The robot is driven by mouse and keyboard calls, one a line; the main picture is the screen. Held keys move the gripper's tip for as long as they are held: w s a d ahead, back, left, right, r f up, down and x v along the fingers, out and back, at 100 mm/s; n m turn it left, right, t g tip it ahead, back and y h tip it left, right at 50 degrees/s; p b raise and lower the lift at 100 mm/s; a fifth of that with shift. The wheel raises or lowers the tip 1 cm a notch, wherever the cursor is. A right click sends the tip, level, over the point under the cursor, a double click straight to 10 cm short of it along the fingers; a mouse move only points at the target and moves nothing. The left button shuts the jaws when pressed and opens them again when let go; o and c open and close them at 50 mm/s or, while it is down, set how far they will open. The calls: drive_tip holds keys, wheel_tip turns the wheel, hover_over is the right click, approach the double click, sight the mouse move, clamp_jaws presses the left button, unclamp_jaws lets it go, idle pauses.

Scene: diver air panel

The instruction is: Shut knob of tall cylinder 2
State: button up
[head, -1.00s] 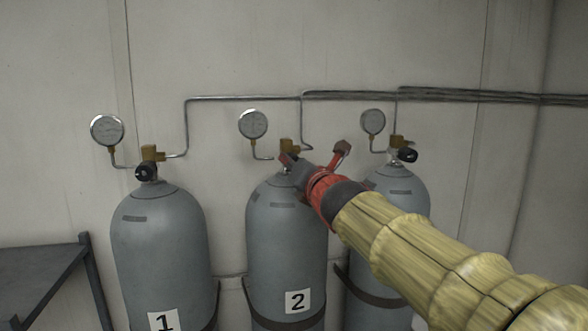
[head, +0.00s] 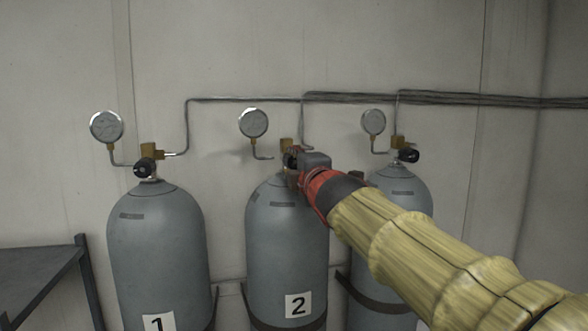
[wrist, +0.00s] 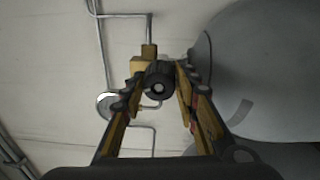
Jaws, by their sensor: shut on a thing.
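Tall cylinder 2 (head: 286,235) is the grey bottle in the middle, with a white label "2" (head: 298,305). Its black round knob (head: 291,159) sits on a brass valve at the neck, partly hidden by my gripper (head: 297,166). In the wrist view, the knob (wrist: 158,84) lies between the fingertips of my gripper (wrist: 157,88), in front of the brass valve body (wrist: 140,65). The fingers are shut on it, one on each side. The cylinder's grey side (wrist: 265,60) fills the right of that view.
Cylinder 1 (head: 160,250) stands to the left and another grey cylinder (head: 403,190) to the right, partly behind my arm. Round gauges, such as the middle one (head: 253,123), and thin pipes (head: 240,98) run along the wall. A dark table (head: 35,280) is at lower left.

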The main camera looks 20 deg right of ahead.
drive_tip(key=m+b, duration=0.1)
drive_tip(key=m, duration=0.2)
drive_tip(key=m+b, duration=0.2)
drive_tip(key=shift+f+m, duration=0.2)
drive_tip(key=shift+m, duration=0.2)
drive_tip(key=m+b, duration=0.5)
drive_tip(key=shift+m+h, duration=0.3)
drive_tip(key=shift+m, duration=0.1)
drive_tip(key=m+b, duration=0.3)
drive_tip(key=m, duration=0.1)
drive_tip(key=shift+w, duration=0.1)
drive_tip(key=m+b, duration=0.1)
drive_tip(key=m, duration=0.4)
drive_tip(key=shift+r+b, duration=0.15)
drive_tip(key=shift+b, duration=0.25)
drive_tip(key=shift+m, duration=0.3)
drive_tip(key=o, duration=1.2)
drive_tip(key=shift+r, duration=0.1)
drive_tip(key=shift+c, duration=0.2)
drive_tip(key=s, duration=1.2)
drive_tip(key=shift+a, duration=0.25)
